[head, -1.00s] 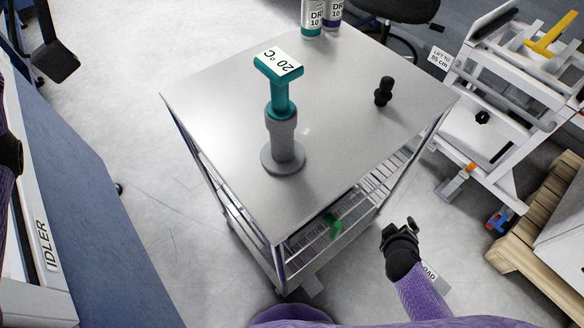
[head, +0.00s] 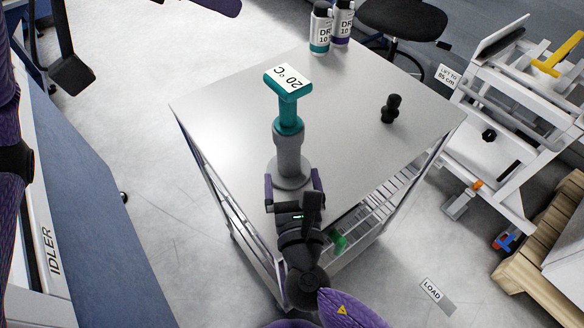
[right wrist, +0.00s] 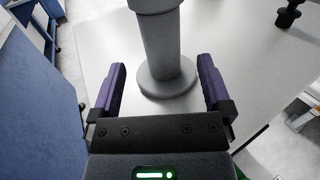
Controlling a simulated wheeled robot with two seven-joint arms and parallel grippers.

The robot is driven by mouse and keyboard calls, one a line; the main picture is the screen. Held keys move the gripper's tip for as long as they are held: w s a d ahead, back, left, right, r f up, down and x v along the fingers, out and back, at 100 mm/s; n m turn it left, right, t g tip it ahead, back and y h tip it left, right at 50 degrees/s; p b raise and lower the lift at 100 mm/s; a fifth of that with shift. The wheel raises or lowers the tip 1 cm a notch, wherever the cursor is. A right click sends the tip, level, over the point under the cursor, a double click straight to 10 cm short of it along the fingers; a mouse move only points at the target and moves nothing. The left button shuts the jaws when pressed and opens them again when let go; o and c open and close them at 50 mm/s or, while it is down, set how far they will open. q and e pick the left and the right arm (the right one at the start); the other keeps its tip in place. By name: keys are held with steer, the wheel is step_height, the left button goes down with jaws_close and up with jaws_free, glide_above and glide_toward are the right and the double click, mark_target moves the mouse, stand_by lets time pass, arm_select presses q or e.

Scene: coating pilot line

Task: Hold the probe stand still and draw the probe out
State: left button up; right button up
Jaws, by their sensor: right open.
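The probe stand (head: 288,158), a grey column on a round base, stands upright on the grey cart top. The probe (head: 288,108) has a teal T-shaped handle with a white "20 °C" label and sits upright in the stand's top; its lower part is hidden inside. My right gripper (head: 293,183) is open and empty at the near side of the stand. In the right wrist view the stand's column (right wrist: 163,45) rises just beyond and between the spread purple fingers (right wrist: 161,78), touching neither.
A black knobbed object (head: 391,108) stands on the cart top (head: 350,95) to the right. Two labelled bottles (head: 321,28) stand at its far corner. A green item (head: 338,241) is on the rack below. A blue-sided machine marked IDLER (head: 90,240) stands left.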

mark_target(288, 147)
steer(key=w, duration=0.8)
steer(key=shift+a, duration=0.4)
jaws_close()
arm_select(q)
steer(key=shift+o, duration=0.3)
